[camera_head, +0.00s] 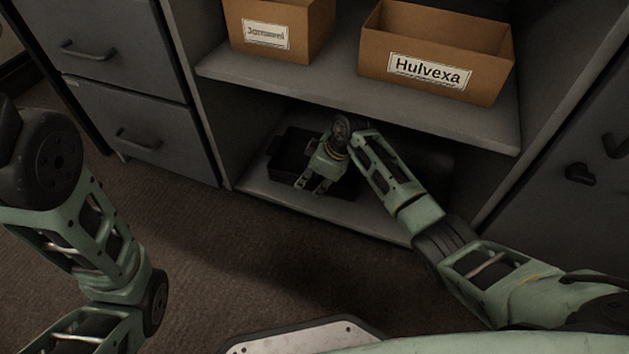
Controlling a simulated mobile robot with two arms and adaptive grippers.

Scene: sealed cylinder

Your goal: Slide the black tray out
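The black tray (285,163) sits on the lowest shelf (265,186) of the grey unit, towards its left side. My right gripper (310,188) is over the tray's front part, pointing down and towards me. Its two fingers look spread apart, with nothing seen between them. I cannot tell whether they touch the tray. The gripper and wrist hide the tray's middle and right part. My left arm (85,240) is at the left, but its gripper is out of the picture.
A shelf (300,80) above carries a cardboard box (280,18) and a box labelled Hulvexa (437,45), close above my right arm. A drawer cabinet (130,100) stands at the left and a dark cabinet door (580,150) at the right. The carpet (260,250) in front is clear.

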